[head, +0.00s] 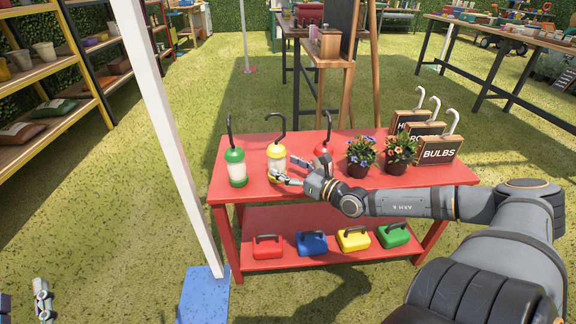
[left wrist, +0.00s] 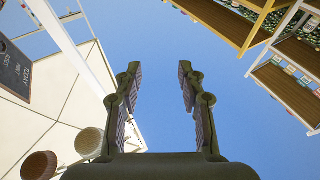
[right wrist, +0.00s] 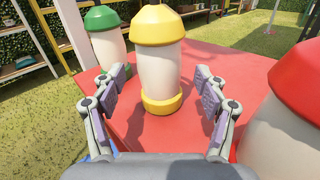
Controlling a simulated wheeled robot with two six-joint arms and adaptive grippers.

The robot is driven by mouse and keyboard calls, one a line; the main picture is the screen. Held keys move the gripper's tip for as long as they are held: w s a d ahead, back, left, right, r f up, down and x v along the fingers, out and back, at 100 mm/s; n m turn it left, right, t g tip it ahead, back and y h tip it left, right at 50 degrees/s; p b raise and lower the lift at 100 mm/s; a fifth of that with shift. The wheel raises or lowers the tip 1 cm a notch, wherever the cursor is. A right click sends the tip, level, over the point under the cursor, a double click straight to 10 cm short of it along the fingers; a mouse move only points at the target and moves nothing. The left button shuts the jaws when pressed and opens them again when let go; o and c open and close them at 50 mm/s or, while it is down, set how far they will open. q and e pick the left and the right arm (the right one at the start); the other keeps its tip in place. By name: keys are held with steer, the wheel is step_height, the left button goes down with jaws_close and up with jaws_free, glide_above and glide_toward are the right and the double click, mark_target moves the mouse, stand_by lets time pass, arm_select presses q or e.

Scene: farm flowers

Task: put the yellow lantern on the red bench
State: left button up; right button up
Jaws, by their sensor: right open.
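The yellow lantern (head: 277,158) stands upright on the top of the red bench (head: 320,197), between the green lantern (head: 236,168) and the red lantern (head: 322,150). It has a white body, yellow cap and base, and a dark hook. My right gripper (head: 284,170) is at the yellow lantern. In the right wrist view the yellow lantern (right wrist: 158,65) stands upright between the open fingers, a little beyond their tips, with space on both sides. My left gripper (head: 42,300) is low at the left edge of the head view. In the left wrist view its fingers (left wrist: 160,85) are apart and empty.
Two flower pots (head: 360,168) and several hooked signs (head: 438,153) stand on the bench's right part. A white post (head: 165,120) rises left of the bench.

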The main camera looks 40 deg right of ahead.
arm_select(q)
steer(key=shift+w+f+g, duration=0.15)
steer(key=shift+f+g, duration=0.65)
steer(key=shift+f, duration=0.75)
arm_select(e)
steer(key=shift+s, duration=0.15)
